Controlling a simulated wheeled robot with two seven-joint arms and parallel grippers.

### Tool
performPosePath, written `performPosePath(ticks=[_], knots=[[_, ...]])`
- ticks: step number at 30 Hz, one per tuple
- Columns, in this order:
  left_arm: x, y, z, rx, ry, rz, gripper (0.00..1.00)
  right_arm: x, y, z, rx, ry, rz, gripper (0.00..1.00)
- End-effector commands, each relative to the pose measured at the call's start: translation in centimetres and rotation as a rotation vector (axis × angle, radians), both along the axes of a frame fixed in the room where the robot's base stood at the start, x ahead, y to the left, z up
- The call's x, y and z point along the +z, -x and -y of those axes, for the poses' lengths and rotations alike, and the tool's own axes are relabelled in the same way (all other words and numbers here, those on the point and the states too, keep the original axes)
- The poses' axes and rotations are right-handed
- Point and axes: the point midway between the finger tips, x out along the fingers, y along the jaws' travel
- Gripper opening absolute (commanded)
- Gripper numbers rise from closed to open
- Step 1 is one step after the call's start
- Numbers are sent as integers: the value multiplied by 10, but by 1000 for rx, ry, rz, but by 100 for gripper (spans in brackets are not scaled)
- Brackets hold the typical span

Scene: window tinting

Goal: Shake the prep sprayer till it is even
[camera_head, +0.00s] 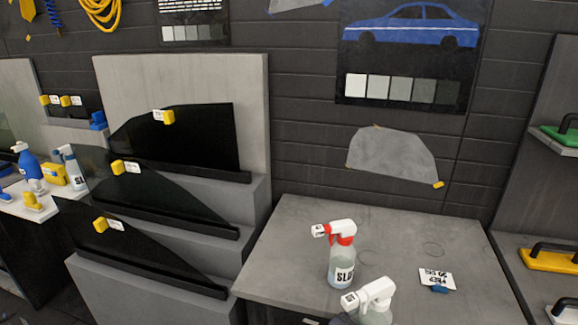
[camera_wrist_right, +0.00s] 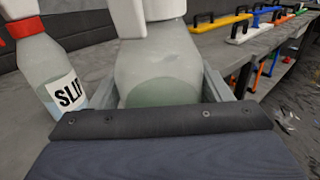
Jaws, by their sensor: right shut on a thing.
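A white-headed spray bottle (camera_head: 375,304) shows at the bottom edge of the head view, its lower part cut off. In the right wrist view the same clear bottle (camera_wrist_right: 158,62), with pale green liquid low inside, sits between the fingers of my right gripper (camera_wrist_right: 155,88), which is shut on it. No label shows on its visible side, and I cannot tell whether its base touches the bench. A second sprayer (camera_head: 342,265), with a red collar and a "SLIP" label, stands upright beside it; it also shows in the right wrist view (camera_wrist_right: 45,75). My left gripper is not in view.
The grey bench (camera_head: 290,235) has clear room at its back left. A small printed card (camera_head: 437,276) with a blue item lies at right. Dark glass panes (camera_head: 200,135) rest on a stepped stand at left. Handled tools (camera_head: 553,260) sit on a right-hand shelf.

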Motion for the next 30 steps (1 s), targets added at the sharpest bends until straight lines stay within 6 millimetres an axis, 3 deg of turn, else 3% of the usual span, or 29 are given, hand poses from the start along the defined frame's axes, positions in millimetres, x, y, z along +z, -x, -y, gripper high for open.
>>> performPosePath(ticks=[1,4,6,8,9,11,13,14,17,19,20,24,25,26,30], knots=[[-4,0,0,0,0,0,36,-5,-2,-1,11,-1,0,34],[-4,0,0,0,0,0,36,49,-3,-2,20,-20,8,34],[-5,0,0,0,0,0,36,65,-4,-3,25,-13,1,34],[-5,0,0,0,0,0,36,51,-4,-2,26,1,-10,34],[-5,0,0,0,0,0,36,23,-3,-1,26,10,-18,34],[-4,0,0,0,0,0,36,-10,-4,-1,27,9,-16,34],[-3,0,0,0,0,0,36,-18,-4,-2,25,-1,-6,34],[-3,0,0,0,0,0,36,-8,-4,-3,24,-7,1,34],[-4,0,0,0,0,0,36,53,-3,-3,23,-22,9,34],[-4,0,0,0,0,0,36,66,-4,-2,24,-11,0,34],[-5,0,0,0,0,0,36,60,-4,-2,25,-4,-6,34],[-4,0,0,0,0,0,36,-16,-4,-1,26,5,-13,34],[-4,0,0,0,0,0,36,-19,-4,-2,25,2,-9,34],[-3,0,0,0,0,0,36,-16,-4,-2,25,-2,-3,34],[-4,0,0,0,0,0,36,60,-4,-3,23,-20,7,34]])
